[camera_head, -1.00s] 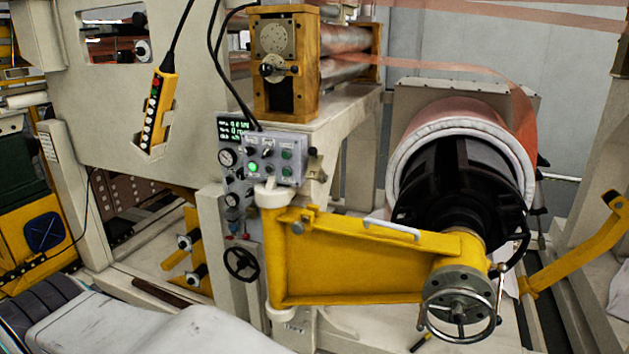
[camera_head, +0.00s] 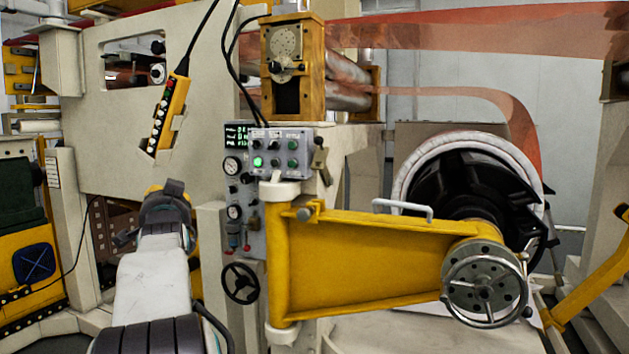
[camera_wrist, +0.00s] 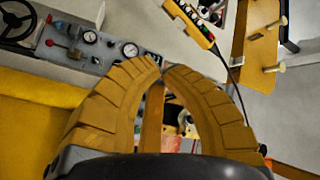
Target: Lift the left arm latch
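The yellow swing arm (camera_head: 365,255) stretches right from its white hinge post to a metal handwheel (camera_head: 484,285). A grey bolt-like knob (camera_head: 304,214) sits on its upper edge near the hinge, and a pale handle bar (camera_head: 403,209) stands on its top edge. I cannot tell for sure which part is the latch. My gripper (camera_head: 166,190) is left of the hinge, apart from the arm. In the wrist view its two yellow ribbed fingers (camera_wrist: 162,68) curve together with tips meeting and hold nothing; yellow metal shows at left.
A grey control box (camera_head: 280,152) with gauges and a black handwheel (camera_head: 240,283) stand between my gripper and the swing arm. A yellow pendant (camera_head: 165,115) hangs above my gripper. The black roll core (camera_head: 470,180) sits behind the swing arm's right end.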

